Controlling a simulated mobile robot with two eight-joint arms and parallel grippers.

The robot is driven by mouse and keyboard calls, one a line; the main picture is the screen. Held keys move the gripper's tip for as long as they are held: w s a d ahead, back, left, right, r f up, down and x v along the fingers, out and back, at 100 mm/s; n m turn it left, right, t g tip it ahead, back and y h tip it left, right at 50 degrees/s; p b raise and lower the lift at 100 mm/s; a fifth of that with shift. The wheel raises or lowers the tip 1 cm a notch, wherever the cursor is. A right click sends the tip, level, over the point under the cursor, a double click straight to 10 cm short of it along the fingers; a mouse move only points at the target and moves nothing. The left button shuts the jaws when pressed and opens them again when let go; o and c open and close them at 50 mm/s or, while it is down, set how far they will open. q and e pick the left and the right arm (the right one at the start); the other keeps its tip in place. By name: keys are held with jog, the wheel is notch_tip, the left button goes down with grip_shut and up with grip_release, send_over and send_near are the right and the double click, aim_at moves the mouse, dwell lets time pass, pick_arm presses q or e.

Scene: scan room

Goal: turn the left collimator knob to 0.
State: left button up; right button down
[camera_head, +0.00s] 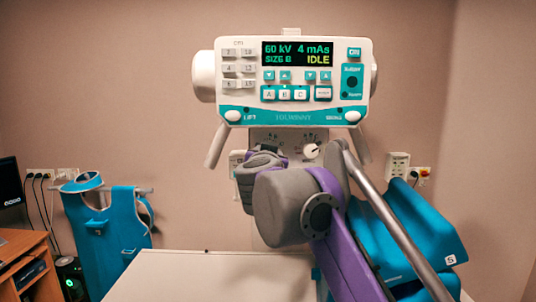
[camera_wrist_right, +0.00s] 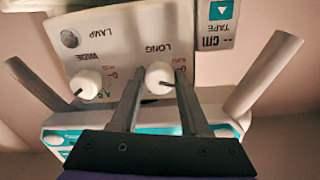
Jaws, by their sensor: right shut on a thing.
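The left collimator knob (camera_wrist_right: 159,78) is a white round knob under the upside-down word LONG in the right wrist view. My right gripper (camera_wrist_right: 157,86) is shut on it, one finger on each side. A dark pointer mark shows towards the knob's right side there; I cannot read its scale value. In the head view my right wrist and gripper cover this knob. The other white knob (camera_wrist_right: 85,84), labelled WIDE, is free, its pointer to the lower left; it also shows in the head view (camera_head: 312,150). My left gripper is not in view.
The console (camera_head: 295,85) above reads 60 kV, 4 mAs, IDLE. Grey handles (camera_head: 217,146) hang at its sides. A white table (camera_head: 205,275) lies below. A teal apron (camera_head: 105,225) hangs at left, and a wooden desk (camera_head: 25,262) stands at far left.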

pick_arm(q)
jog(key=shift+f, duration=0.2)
pick_arm(e)
jog(key=shift+n, duration=2)
jog(key=shift+c, duration=1.9)
grip_release()
jog(key=shift+s, duration=0.1)
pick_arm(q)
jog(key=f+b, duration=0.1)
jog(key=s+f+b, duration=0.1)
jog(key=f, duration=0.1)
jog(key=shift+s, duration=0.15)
pick_arm(e)
jog(key=s, duration=1)
jog(key=shift+s+a, duration=0.25)
jog(key=shift+s, duration=0.05)
